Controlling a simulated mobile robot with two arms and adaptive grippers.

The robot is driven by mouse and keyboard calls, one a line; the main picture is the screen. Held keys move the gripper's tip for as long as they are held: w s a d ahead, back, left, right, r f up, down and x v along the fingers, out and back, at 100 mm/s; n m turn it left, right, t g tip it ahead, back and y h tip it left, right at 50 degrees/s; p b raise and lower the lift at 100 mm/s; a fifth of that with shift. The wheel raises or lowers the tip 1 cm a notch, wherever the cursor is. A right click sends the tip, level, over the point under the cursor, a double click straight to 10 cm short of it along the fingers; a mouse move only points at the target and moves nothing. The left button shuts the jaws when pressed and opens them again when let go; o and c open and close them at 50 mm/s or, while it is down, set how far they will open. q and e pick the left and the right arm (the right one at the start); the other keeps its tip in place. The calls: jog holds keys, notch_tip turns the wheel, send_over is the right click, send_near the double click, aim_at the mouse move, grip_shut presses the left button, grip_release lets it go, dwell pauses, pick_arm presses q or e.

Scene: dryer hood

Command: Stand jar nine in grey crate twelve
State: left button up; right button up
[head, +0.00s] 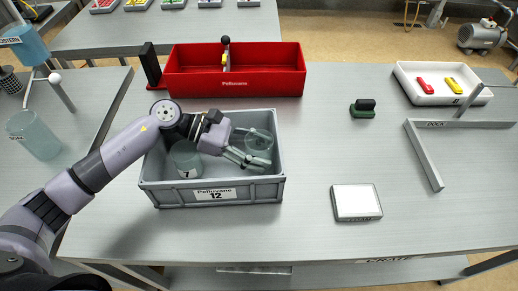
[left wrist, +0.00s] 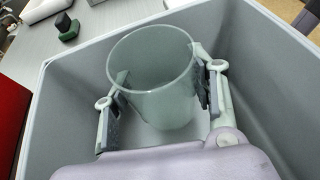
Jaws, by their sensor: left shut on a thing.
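Grey crate twelve (head: 168,196), with "12" on its front label, stands on the table in front of me. My left gripper (head: 260,149) reaches into its right half and is shut on a clear greenish jar (head: 258,141). In the left wrist view the gripper (left wrist: 160,97) has one finger on each side of the jar (left wrist: 150,75), which is upright or nearly so inside the crate walls. Its number does not show, and I cannot tell whether it touches the crate floor. A second jar, labelled 7 (head: 185,160), stands in the crate's left half. My right gripper is out of view.
A red tote (head: 235,86) stands behind the crate. To the right are a white scale-like box (head: 356,203), a dark green stamp-like block (head: 363,108), a grey angled frame (head: 425,155) and a white tray (head: 430,98). Another jar (head: 33,135) stands on the left table.

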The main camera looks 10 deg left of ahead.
pick_arm(q)
jog(key=shift+f, duration=0.2)
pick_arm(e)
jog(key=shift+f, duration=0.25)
pick_arm(q)
jog(key=o, duration=1.1)
jog(key=shift+s, duration=0.1)
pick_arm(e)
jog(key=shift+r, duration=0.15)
